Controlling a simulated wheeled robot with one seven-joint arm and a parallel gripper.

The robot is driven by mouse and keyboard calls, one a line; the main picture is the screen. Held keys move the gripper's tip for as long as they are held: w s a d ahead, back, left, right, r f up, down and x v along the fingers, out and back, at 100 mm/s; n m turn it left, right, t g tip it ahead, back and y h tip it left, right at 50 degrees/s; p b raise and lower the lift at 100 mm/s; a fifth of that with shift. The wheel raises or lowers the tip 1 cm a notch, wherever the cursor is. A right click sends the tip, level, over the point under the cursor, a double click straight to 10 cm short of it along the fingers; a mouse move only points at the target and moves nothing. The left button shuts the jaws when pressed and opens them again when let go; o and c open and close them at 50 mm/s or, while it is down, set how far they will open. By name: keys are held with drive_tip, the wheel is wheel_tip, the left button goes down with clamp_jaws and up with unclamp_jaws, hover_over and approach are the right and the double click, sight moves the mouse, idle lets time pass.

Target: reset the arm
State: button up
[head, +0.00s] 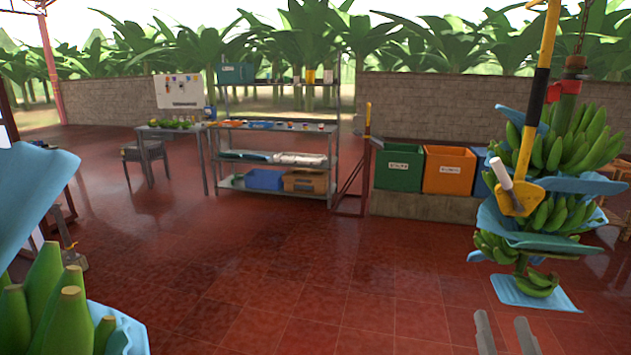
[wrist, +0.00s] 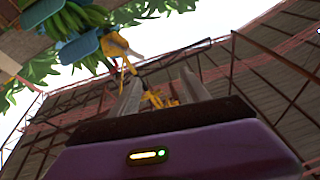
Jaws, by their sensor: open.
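My gripper (head: 506,335) shows at the bottom right of the head view, its two grey fingers apart with nothing between them. In the wrist view my gripper (wrist: 160,92) points up toward the roof, its fingers also apart and empty. A hanging stem of green bananas (head: 570,145) with blue sheets between the hands is at the right of the head view, beyond and above my gripper. A yellow tool with a white handle (head: 517,190) hangs in front of it. In the wrist view, bananas (wrist: 70,20) and the yellow tool (wrist: 118,45) show at the upper left.
Another banana bunch (head: 45,305) with blue sheets is close at the lower left. A metal shelf (head: 270,165) and a table (head: 165,130) stand at the back. A green bin (head: 400,168) and an orange bin (head: 448,172) stand by the wall. The red tiled floor (head: 290,260) between is clear.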

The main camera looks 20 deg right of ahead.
drive_tip(key=s+a+f+n+g+y, duration=0.2)
drive_tip(key=s+a+f+y, duration=0.3)
drive_tip(key=s+a, duration=0.5)
drive_tip(key=s+a+f+n+g+y, duration=0.2)
drive_tip(key=s+a+f+n+y, duration=0.2)
drive_tip(key=s+a+f, duration=0.3)
drive_tip(key=s+a+n, duration=0.1)
drive_tip(key=s+a, duration=0.3)
drive_tip(key=s, duration=0.5)
drive_tip(key=shift+a+y, duration=0.15)
drive_tip(key=shift+y, duration=0.25)
drive_tip(key=shift+s, duration=0.1)
